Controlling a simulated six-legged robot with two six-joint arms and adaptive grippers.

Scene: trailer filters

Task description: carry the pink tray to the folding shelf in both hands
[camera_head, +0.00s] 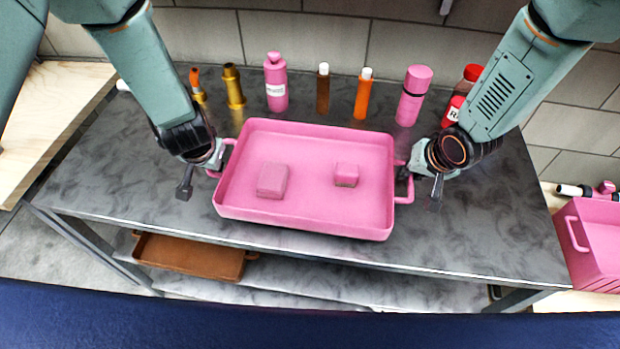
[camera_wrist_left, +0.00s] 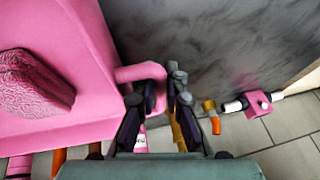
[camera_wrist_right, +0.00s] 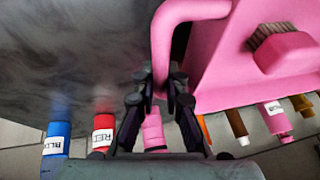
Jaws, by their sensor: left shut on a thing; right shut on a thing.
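The pink tray (camera_head: 305,215) is over the middle of the dark grey marbled tabletop. Whether it rests on the top or hangs just above it, I cannot tell. My left gripper (camera_head: 203,178) is shut on the tray's left handle, which shows in the left wrist view (camera_wrist_left: 140,73). My right gripper (camera_head: 418,182) is shut on the right handle, which shows in the right wrist view (camera_wrist_right: 162,45). I cannot make out which piece is the folding shelf.
Several bottles stand along the table's back edge, including a pink bottle (camera_head: 276,85), an orange one (camera_head: 363,95) and a red one (camera_head: 462,92). A brown tray (camera_head: 190,258) lies on the lower shelf. A pink crate (camera_head: 597,245) is at the right. The tabletop's right side is clear.

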